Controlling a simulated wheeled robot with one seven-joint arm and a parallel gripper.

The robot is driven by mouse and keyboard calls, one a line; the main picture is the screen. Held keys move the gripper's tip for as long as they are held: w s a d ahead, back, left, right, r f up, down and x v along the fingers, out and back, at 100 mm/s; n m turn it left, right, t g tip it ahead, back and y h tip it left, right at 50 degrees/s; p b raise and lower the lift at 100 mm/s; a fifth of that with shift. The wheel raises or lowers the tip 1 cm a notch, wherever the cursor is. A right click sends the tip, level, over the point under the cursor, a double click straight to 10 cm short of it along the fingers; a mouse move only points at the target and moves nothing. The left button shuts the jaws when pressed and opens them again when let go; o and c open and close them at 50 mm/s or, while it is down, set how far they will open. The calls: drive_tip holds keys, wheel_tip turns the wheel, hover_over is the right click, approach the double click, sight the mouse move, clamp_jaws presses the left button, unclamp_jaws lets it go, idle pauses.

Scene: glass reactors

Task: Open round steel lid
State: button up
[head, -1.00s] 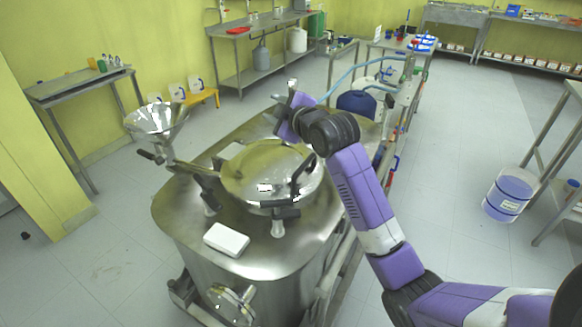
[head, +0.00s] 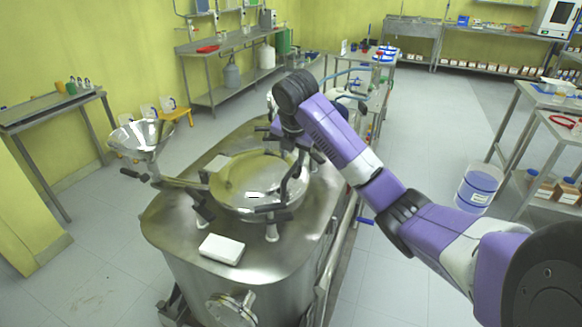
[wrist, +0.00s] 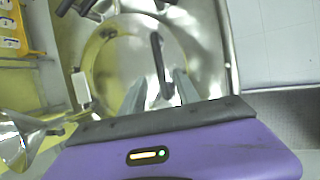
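The round steel lid (head: 240,185) lies flat and closed on top of the steel reactor vessel (head: 172,228). Its dark bar handle (head: 291,186) rises at the lid's right side. My gripper (head: 302,153) points down above the right part of the lid, close to the handle. In the wrist view the lid (wrist: 115,60) fills the middle, and the handle (wrist: 157,52) shows between the two grey fingers of my gripper (wrist: 160,88). The fingers are apart. I cannot tell whether they touch the handle.
A white box (head: 221,249) lies on the vessel top in front of the lid. A steel funnel (head: 140,138) stands at its left. Dark clamps (head: 203,207) sit around the lid's rim. A steel table (head: 368,90) stands behind the vessel.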

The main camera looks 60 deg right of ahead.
sight(292, 169)
drive_tip(key=x, duration=0.6)
drive_tip(key=shift+d+f+p, duration=0.1)
drive_tip(key=shift+f+p, duration=0.2)
clamp_jaws()
idle(1.1)
